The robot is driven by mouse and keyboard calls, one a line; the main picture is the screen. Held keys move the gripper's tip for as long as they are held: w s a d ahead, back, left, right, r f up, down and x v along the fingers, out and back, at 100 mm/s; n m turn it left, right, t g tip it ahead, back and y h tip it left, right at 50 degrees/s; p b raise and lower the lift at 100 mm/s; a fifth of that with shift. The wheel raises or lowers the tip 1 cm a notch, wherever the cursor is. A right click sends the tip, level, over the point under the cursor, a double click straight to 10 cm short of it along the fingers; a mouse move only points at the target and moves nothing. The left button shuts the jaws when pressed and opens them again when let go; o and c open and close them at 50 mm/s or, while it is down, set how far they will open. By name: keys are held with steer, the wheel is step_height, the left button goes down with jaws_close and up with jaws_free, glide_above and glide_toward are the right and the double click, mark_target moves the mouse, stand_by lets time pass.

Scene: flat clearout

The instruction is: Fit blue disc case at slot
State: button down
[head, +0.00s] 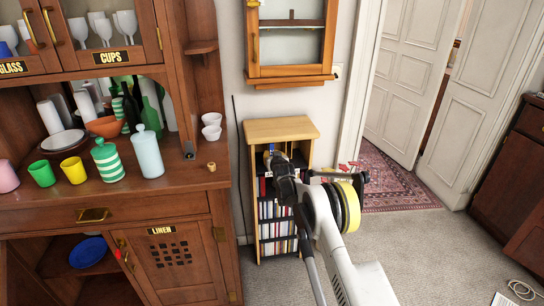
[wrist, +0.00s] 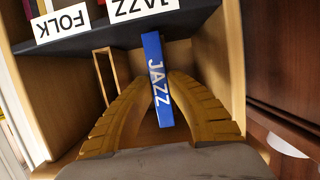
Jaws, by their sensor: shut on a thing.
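The blue disc case (wrist: 157,75), lettered JAZZ along its spine, is upright between the two yellow-brown fingers of my gripper (wrist: 161,84) in the wrist view. The fingers close on it from both sides. Its far end meets the dark shelf edge (wrist: 85,42) in the picture; I cannot tell whether it touches. Upside-down FOLK (wrist: 60,22) and JAZZ (wrist: 142,8) labels sit on that edge. In the head view my gripper (head: 270,155) is at the top compartment of the small wooden disc rack (head: 281,129), and the case is mostly hidden there.
A thin wooden frame (wrist: 104,75) stands left of the case inside the compartment. The rack's lower shelves hold several disc cases (head: 275,210). A wooden dresser (head: 165,203) with bottles and cups stands left; a wall cabinet (head: 290,70) hangs above. Carpet is open to the right.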

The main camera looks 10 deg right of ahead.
steer(key=shift+w, duration=0.2)
steer(key=c, duration=1.3)
jaws_free()
steer(key=shift+c, duration=0.2)
steer(key=shift+s, duration=0.15)
steer(key=v, duration=1.1)
steer(key=shift+s+r, duration=0.25)
steer(key=shift+s, duration=0.1)
